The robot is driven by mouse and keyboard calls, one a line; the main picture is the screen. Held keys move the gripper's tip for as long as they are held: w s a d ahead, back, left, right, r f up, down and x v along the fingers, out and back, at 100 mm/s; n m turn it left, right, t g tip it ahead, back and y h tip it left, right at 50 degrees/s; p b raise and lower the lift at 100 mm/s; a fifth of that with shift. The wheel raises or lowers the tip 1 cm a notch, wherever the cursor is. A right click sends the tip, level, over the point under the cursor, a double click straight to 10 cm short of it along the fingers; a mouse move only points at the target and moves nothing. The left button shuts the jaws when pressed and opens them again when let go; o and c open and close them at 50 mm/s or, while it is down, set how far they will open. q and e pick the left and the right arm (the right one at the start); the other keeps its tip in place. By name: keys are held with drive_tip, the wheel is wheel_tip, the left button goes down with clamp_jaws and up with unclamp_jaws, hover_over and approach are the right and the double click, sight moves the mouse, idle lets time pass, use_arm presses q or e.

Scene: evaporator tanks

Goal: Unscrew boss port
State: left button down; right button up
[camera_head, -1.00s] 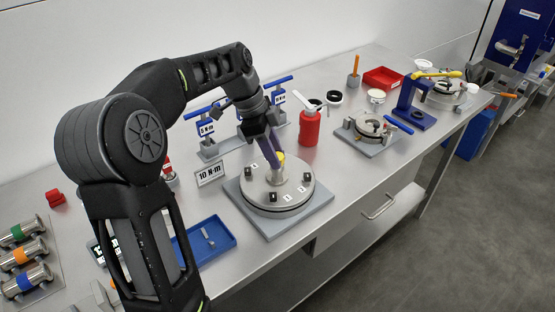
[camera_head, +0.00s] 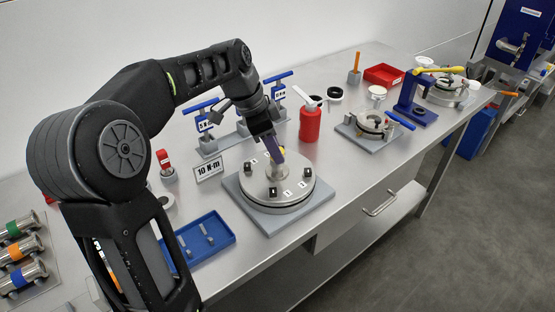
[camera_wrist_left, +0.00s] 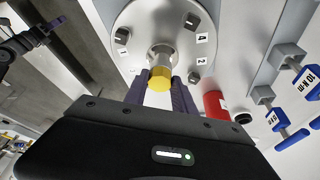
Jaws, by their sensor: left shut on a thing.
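A round steel lid (camera_head: 297,192) with several numbered bolts lies flat on a grey square base (camera_head: 229,187). A short steel boss port (camera_head: 277,171) rises from its middle and also shows in the left wrist view (camera_wrist_left: 161,54). A yellow hexagonal plug (camera_wrist_left: 160,78) sits at the top of the port; only a sliver of it (camera_head: 283,151) shows in the head view. My left gripper (camera_head: 276,156) is above the port, its purple fingers on either side of the yellow plug, shut on it.
A blue tray (camera_head: 231,239) with small metal bars lies in front left. A clamp fixture (camera_head: 371,125) is farther right.

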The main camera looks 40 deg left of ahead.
use_arm(q)
drive_tip(key=shift+n, duration=0.7)
drive_tip(key=shift+d, duration=0.1)
drive_tip(key=shift+s+f+n+t+y+b, duration=0.1)
drive_tip(key=shift+n+t+y+b, duration=0.3)
drive_tip(key=shift+n, duration=0.6)
drive_tip(key=n+y, duration=0.1)
drive_tip(key=n, duration=0.2)
drive_tip(key=shift+d, duration=0.1)
drive_tip(key=shift+d+n+y+b, duration=0.1)
drive_tip(key=shift+n+y+b, duration=0.3)
drive_tip(key=shift+n, duration=0.6)
drive_tip(key=n+y, duration=0.1)
drive_tip(key=n, duration=0.2)
